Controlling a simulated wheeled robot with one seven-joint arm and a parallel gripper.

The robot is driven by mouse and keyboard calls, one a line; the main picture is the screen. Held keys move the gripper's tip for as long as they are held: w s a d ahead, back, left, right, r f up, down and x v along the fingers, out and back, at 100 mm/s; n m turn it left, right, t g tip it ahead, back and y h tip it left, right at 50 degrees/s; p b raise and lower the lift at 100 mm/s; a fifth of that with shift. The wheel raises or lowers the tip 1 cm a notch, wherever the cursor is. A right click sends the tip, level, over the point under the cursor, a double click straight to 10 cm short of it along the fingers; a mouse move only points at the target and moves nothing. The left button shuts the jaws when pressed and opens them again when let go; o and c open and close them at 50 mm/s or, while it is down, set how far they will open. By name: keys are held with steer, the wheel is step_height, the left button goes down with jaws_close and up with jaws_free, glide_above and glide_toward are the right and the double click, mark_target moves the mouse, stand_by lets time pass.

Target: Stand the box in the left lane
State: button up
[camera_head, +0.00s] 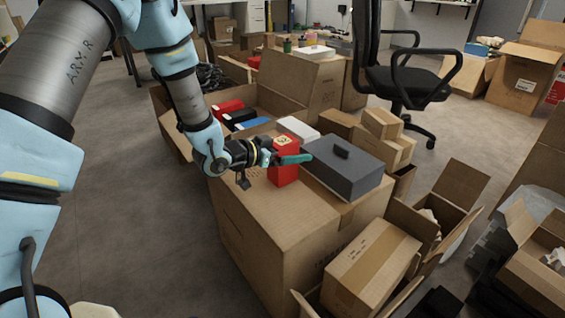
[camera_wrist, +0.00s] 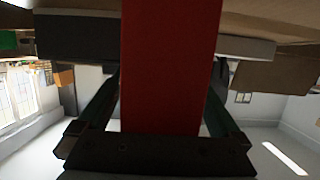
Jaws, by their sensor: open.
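A red box (camera_head: 285,174) stands upright on the top of a large closed carton (camera_head: 262,205), with a small pale label on its top. My gripper (camera_head: 296,159) is level beside it, and a teal finger reaches across its near face. In the wrist view the red box (camera_wrist: 172,65) fills the space between the two teal fingers (camera_wrist: 162,105), one on each side. The jaws are open around it; I cannot tell whether either finger touches it. I cannot make out marked lanes on the carton top.
A dark grey box (camera_head: 345,172) with a small black piece on top stands just right of the red box. A white box (camera_head: 298,129) lies behind. Red (camera_head: 228,107), black (camera_head: 240,116) and blue (camera_head: 252,125) items lie further left. The carton's near top is clear.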

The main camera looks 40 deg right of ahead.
steer(key=shift+c, duration=0.2)
jaws_close()
stand_by(0.6)
steer(key=shift+r, duration=0.1)
